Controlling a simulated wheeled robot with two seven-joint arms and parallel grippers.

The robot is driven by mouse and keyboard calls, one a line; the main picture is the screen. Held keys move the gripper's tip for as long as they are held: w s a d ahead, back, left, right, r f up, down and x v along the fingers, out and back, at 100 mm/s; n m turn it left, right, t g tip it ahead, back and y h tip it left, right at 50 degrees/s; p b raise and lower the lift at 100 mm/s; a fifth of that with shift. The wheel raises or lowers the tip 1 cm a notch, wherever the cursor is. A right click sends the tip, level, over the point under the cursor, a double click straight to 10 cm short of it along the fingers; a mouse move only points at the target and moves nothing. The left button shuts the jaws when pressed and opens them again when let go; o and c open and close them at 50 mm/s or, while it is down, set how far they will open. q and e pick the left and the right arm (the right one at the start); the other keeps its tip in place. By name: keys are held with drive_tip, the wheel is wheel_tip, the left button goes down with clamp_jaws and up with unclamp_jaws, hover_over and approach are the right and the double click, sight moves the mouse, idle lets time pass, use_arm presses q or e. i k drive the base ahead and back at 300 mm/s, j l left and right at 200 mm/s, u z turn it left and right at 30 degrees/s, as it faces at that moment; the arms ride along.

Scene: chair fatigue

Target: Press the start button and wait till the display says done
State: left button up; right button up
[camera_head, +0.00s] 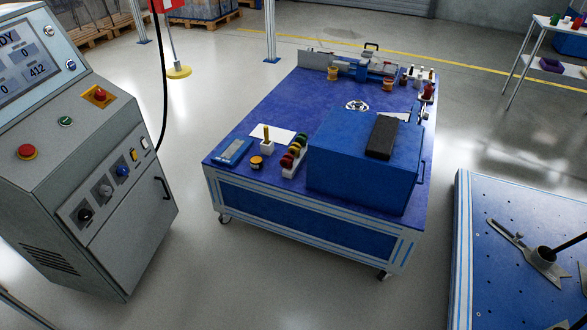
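A grey control cabinet (110,190) stands at the left. Its display (28,66) is cut off by the left edge. I can read "DY" at the end of a word, and the numbers 0, 0 and 412. A small green button (65,121) sits on the sloping panel, likely the start button, but its label is too small to read. A red mushroom button (27,152) is to its lower left, and a red knob on a yellow plate (99,95) to its upper right. Neither of my grippers is in view.
A blue wheeled workbench (235,190) stands in the middle with a blue box (340,160) and several tools. A blue perforated table (500,290) with a metal star-shaped base (540,258) is at lower right. Grey floor (190,120) is clear between cabinet and workbench.

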sight(65, 120)
drive_tip(key=u, duration=1.35)
